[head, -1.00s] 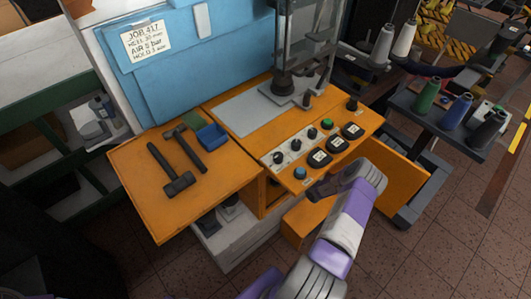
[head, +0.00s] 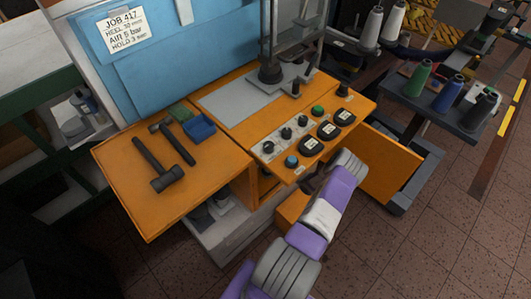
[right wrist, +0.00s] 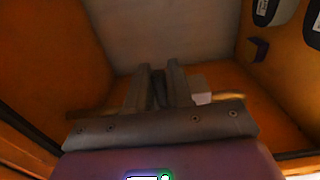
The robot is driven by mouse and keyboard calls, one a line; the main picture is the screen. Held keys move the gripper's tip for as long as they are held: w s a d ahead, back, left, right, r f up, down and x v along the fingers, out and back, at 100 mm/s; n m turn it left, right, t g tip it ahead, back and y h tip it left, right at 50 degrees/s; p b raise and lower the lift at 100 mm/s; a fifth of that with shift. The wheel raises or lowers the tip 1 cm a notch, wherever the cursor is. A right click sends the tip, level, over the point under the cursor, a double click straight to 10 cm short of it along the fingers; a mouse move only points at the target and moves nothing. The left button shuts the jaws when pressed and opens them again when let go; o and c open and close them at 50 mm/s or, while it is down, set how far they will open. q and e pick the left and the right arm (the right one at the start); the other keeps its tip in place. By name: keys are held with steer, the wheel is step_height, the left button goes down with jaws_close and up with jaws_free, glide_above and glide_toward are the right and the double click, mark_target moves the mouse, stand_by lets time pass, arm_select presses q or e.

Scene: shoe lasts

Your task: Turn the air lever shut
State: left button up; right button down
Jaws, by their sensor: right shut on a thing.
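In the head view my right gripper (head: 313,182) reaches in under the front edge of the orange machine's control panel, and its tips are partly hidden. In the right wrist view the two grey fingers (right wrist: 157,72) are close together inside an orange compartment, shut on a narrow dark piece (right wrist: 159,90). This is probably the air lever, but most of it is hidden between the fingers and I cannot tell its angle. A brass-coloured bar (right wrist: 88,114) shows behind the gripper. My left gripper is not in view.
The control panel (head: 273,147) with knobs and dials is just above my right gripper. An open orange door (head: 383,165) stands to its right. A thread-spool stand (head: 440,110) is at right.

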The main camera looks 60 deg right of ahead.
steer(key=shift+a+f, duration=0.1)
stand_by(0.3)
steer(key=c, duration=1.2)
jaws_free()
steer(key=p+v, duration=0.1)
steer(key=v, duration=0.6)
steer(key=shift+s+p, duration=0.3)
steer(key=shift+p, duration=0.1)
